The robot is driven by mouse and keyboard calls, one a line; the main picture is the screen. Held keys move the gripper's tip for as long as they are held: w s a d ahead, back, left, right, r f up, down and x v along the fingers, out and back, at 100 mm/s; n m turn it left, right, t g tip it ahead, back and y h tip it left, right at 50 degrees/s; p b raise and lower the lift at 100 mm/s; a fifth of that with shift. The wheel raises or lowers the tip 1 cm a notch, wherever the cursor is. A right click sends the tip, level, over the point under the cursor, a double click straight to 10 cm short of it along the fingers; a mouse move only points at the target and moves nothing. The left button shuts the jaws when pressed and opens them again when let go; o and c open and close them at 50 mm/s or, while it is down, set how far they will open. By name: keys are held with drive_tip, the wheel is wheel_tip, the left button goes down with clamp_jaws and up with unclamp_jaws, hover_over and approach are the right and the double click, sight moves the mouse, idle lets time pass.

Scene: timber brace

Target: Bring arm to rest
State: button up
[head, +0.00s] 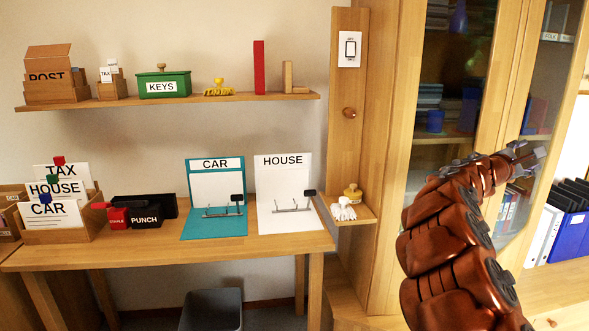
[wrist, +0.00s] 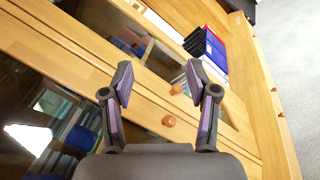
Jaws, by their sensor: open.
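My gripper (head: 527,154) is at the end of my raised red-brown arm, on the right of the head view, in front of the glass-doored wooden cabinet (head: 390,150). In the wrist view my gripper (wrist: 160,85) has its two dark fingers well apart, with nothing between them. Behind the fingers are the cabinet's door frames and two round wooden knobs, one (wrist: 169,121) lower and one (wrist: 176,89) higher. I cannot tell how far the fingers are from the doors.
A wooden desk (head: 270,246) holds the CAR folder (head: 215,222), the HOUSE folder (head: 284,230), a card box and a punch. A shelf (head: 200,101) above carries the green KEYS box (head: 164,86). Blue and white binders (head: 566,238) stand at the far right. A grey bin (head: 211,310) is below the desk.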

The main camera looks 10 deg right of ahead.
drive_tip(key=s+a+f+m+g+y, duration=0.45)
drive_tip(key=s+a+m, duration=0.65)
drive_tip(key=s, duration=0.4)
drive_tip(key=s+a+f+m+y, duration=0.1)
drive_tip(key=s+a+f+y, duration=0.35)
drive_tip(key=a+f, duration=0.55)
drive_tip(key=s+a+f+y, duration=0.4)
drive_tip(key=s+a+f, duration=0.3)
drive_tip(key=a, duration=0.5)
drive_tip(key=s+a+f+g+y, duration=0.1)
drive_tip(key=s+a+f+y, duration=0.2)
drive_tip(key=a, duration=0.4)
drive_tip(key=s+a+f+n+g+y, duration=0.1)
drive_tip(key=s+a+f, duration=0.25)
drive_tip(key=a, duration=0.35)
drive_tip(key=s+a+f+g+y, duration=0.1)
drive_tip(key=s+a+f, duration=0.1)
drive_tip(key=s+a, duration=0.4)
wheel_tip(320, 180, up, 19)
drive_tip(key=w+t+p, duration=0.1)
drive_tip(key=w+p, duration=0.1)
drive_tip(key=p, duration=1.5)
drive_tip(key=shift+a, duration=0.3)
